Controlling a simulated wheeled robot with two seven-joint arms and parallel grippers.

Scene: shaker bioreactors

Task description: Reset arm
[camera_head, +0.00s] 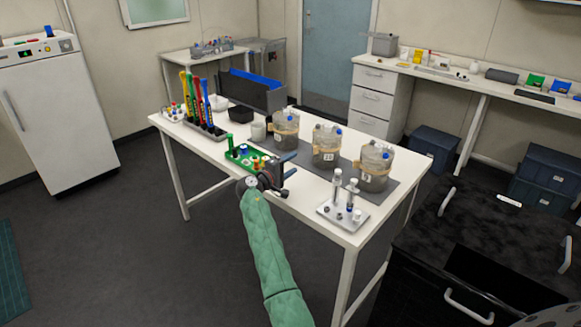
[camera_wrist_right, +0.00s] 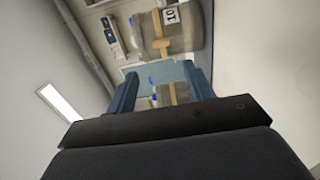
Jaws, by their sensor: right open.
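My right gripper (camera_head: 287,168) is at the end of the green-sleeved arm, over the front edge of the white table (camera_head: 222,152). It is open, and nothing shows held in it. In the right wrist view its two blue fingers (camera_wrist_right: 162,76) stand apart, with a grey jar with a tan band (camera_wrist_right: 172,93) visible beyond the gap. A larger jar with a tan band and a number label (camera_wrist_right: 165,35) shows above. My left gripper is not in view.
Three jars stand on a dark mat (camera_head: 301,161): left (camera_head: 286,130), middle (camera_head: 326,147) and right (camera_head: 374,168). A green rack (camera_head: 240,155) is left of the gripper, a white vial stand (camera_head: 343,214) right of it. A black cart (camera_head: 470,235) is at lower right; floor is clear at left.

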